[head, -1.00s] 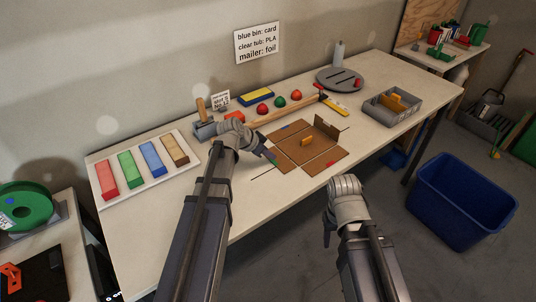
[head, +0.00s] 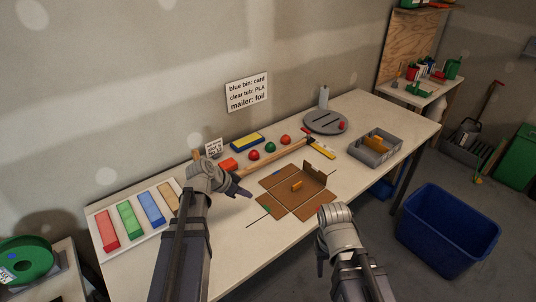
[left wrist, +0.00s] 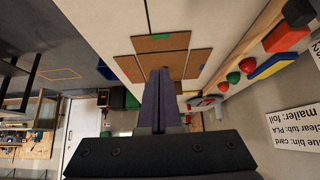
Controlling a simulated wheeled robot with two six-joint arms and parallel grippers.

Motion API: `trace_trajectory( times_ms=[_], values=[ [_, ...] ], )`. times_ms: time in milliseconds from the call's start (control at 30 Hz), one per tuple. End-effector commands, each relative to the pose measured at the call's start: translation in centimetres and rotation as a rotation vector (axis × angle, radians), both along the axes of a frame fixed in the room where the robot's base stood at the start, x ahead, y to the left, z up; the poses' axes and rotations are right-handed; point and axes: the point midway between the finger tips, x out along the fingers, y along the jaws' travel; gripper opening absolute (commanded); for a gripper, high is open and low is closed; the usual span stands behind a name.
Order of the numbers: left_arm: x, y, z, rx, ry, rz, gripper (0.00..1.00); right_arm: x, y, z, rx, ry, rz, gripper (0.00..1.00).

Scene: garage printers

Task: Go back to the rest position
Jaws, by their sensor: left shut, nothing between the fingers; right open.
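My left gripper (head: 244,193) is shut and empty above the table, left of the flat brown cardboard (head: 283,205). In the left wrist view its fingers (left wrist: 161,76) are pressed together, with the cardboard (left wrist: 160,43) beyond them. My right gripper (head: 321,262) hangs pointing down in front of the table's front edge, apart from everything. Its fingers are small and partly hidden by its own wrist.
The white table (head: 245,248) holds a tray of coloured blocks (head: 129,225), red and green balls (head: 269,146), a hammer, a grey organiser box (head: 375,148) and a round grey plate (head: 325,122). A blue bin (head: 447,232) stands on the floor at right.

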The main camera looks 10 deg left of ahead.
Motion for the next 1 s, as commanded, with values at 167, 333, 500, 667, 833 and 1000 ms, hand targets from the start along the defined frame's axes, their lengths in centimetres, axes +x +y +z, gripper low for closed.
trace_trajectory(
  times_ms=[167, 333, 500, 667, 833, 1000],
  values=[
    [-0.6, -1.4, -0.4, 0.0, 0.032, -0.006, 0.0, 0.0, 0.0, 0.0, 0.0, 0.0, 0.0, 0.5],
    [-4.2, -7.6, -2.2, 0.033, 0.22, -0.002, 0.0, 0.0, 0.0, 0.0, 0.0, 0.0, 0.0, 0.5],
    [-9.9, -13.4, -4.0, 0.152, 0.44, 0.072, 0.0, 0.0, 0.0, 0.0, 0.0, 0.0, 0.0, 0.5],
    [-14.4, -16.1, -4.7, 0.287, 0.553, 0.182, 0.0, 0.0, 0.0, 0.0, 0.0, 0.0, 0.0, 0.5],
    [-17.1, -17.2, -4.7, 0.386, 0.593, 0.282, 0.0, 0.0, 0.0, 0.0, 0.0, 0.0, 0.0, 0.5],
    [-18.0, -17.4, -4.6, 0.423, 0.599, 0.327, 0.0, 0.0, 0.0, 0.0, 0.0, 0.0, 0.0, 0.5]
  ],
)
